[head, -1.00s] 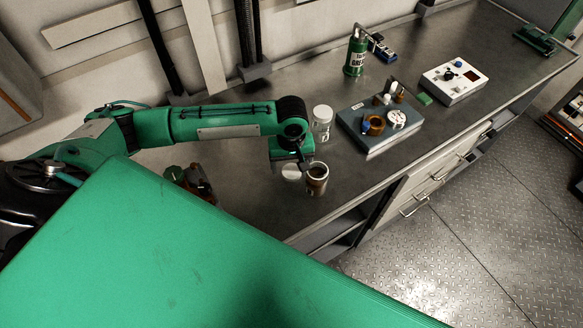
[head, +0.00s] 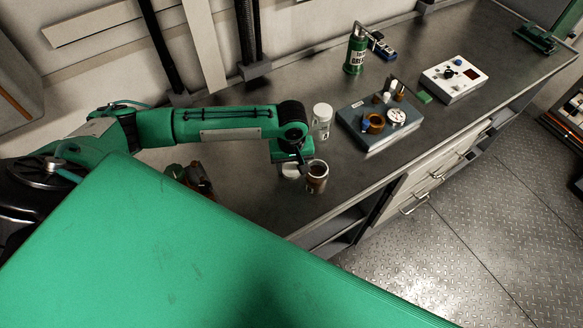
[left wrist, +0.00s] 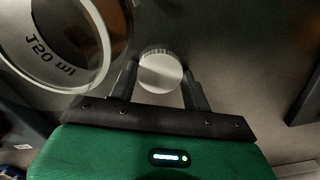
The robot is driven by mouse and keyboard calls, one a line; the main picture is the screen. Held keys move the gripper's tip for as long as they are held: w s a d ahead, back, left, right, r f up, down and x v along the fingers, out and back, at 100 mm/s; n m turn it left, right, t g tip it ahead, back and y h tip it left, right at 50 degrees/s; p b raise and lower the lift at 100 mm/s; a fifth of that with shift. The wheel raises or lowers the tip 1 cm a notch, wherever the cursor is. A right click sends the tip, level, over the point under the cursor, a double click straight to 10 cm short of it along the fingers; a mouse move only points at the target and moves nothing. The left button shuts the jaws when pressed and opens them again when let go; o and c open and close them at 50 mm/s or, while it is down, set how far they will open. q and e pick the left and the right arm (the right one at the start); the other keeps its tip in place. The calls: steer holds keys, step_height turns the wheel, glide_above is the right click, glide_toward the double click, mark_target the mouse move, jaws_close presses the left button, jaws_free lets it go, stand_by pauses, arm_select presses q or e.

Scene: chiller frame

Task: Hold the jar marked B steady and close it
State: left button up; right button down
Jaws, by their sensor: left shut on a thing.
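My left gripper (left wrist: 160,88) is shut on a round white lid (left wrist: 160,72) with a ribbed edge. In the head view this lid (head: 290,171) is beside an open brown jar (head: 317,181), to its left. The jar stands upright on the bench, with its mouth uncovered. Its "150 ml" print shows in the left wrist view (left wrist: 52,62), where the lid is clear of the rim. A small label is on the jar, but I cannot read its letter. A second jar with a white lid on (head: 322,122) stands behind. My right gripper is not identifiable in view.
A grey tray (head: 372,143) with small parts lies to the right on the bench. A green canister (head: 355,55) and a white control box (head: 455,80) stand farther back. A dark reddish object (head: 198,178) is left of the gripper, partly hidden. The bench's front edge is near the open jar.

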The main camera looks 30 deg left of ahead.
mark_target(292, 169)
arm_select(q)
steer(key=shift+r, duration=0.1)
steer(key=shift+r, duration=0.6)
step_height(292, 169, up, 19)
steer(key=b, duration=0.3)
steer(key=shift+f, duration=0.2)
